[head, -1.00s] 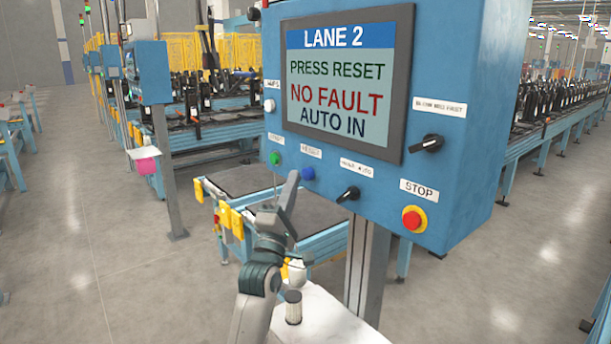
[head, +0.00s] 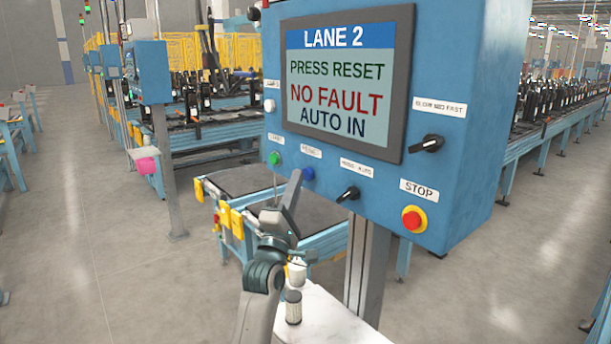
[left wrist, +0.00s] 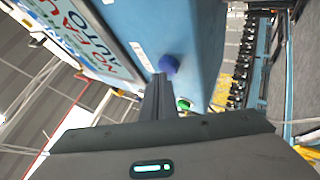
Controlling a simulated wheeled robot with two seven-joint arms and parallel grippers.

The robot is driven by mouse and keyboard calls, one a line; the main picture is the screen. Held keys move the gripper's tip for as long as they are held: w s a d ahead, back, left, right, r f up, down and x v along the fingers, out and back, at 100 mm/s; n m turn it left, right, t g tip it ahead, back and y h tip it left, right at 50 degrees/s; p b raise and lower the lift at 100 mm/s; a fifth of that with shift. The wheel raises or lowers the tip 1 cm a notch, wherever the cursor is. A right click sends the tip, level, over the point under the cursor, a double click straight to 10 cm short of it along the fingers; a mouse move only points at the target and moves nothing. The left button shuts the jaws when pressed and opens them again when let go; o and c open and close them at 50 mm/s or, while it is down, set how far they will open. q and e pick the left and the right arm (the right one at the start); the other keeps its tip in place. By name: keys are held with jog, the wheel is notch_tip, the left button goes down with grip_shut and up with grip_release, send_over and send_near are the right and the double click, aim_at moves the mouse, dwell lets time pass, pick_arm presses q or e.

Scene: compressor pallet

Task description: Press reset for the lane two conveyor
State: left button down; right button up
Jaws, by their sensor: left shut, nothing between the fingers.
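The blue lane 2 control box (head: 470,135) has a screen (head: 345,80) reading "LANE 2, PRESS RESET, NO FAULT, AUTO IN". A blue button (head: 308,174) sits low on its front under a small blurred label, right of a green button (head: 274,158). My left gripper (head: 295,174) is shut and empty, its tip just left of the blue button. In the left wrist view the shut fingers (left wrist: 158,82) point at the blue button (left wrist: 169,65), with the green button (left wrist: 183,104) beside them. I cannot tell whether the tip touches the blue button. My right gripper is out of view.
A red stop button (head: 414,219) on a yellow ring, black selector knobs (head: 348,193) and a white button (head: 269,105) are on the same panel. A grey post (head: 367,268) holds the box. A white surface (head: 330,322) and conveyors (head: 240,180) lie below and behind.

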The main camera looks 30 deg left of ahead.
pick_arm(q)
jog(key=shift+w+d, duration=0.15)
jog(key=shift+w, duration=0.3)
dwell(0.6)
jog(key=shift+s, duration=0.15)
jog(key=shift+s+a+p, duration=0.3)
jog(key=shift+s, duration=0.4)
jog(key=shift+s, duration=0.1)
jog(key=s, duration=0.1)
jog(key=s+a+p, duration=0.1)
jog(key=s, duration=0.1)
jog(key=s+a, duration=0.1)
jog(key=shift+s, duration=0.25)
dwell(0.4)
dwell(0.7)
